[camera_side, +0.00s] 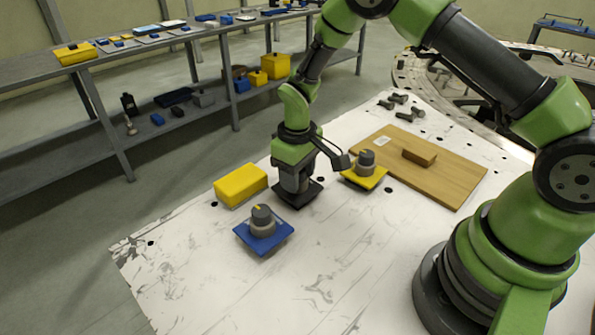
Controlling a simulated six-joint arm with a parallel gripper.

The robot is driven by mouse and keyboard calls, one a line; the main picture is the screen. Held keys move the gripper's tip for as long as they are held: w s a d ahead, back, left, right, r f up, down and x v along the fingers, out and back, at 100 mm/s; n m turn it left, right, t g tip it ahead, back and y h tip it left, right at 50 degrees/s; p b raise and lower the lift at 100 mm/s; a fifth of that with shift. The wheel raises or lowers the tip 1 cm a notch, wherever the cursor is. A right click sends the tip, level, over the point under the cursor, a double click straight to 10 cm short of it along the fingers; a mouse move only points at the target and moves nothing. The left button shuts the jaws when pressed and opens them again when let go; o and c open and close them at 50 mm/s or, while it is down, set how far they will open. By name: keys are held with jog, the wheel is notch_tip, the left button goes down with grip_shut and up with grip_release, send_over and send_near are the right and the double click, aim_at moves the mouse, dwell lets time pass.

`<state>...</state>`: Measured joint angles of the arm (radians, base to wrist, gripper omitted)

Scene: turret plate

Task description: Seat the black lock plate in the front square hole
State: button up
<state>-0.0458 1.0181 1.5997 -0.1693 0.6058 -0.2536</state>
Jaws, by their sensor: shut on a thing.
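The black lock plate (312,192) is under my gripper (295,186), which points straight down and is shut on it. The plate looks flat and level, at or just above the white table top. I cannot tell whether it touches the surface. The gripper hides the middle of the plate and whatever is on it. No square hole shows clearly; any hole under the black plate is hidden. A blue plate (278,240) with a grey knob lies to the front left, and a yellow plate (376,181) with a grey knob lies to the right.
A yellow block (240,186) stands close left of my gripper. A wooden board (455,185) with a small wooden block (420,156) lies to the right. Dark bolts (410,115) lie behind. The front of the white table (310,290) is clear. A grey shelf (110,140) stands apart.

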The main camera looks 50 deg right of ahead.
jog(key=shift+f, duration=0.8)
dwell(0.9)
jog(key=o, duration=1.5)
jog(key=shift+r, duration=3.5)
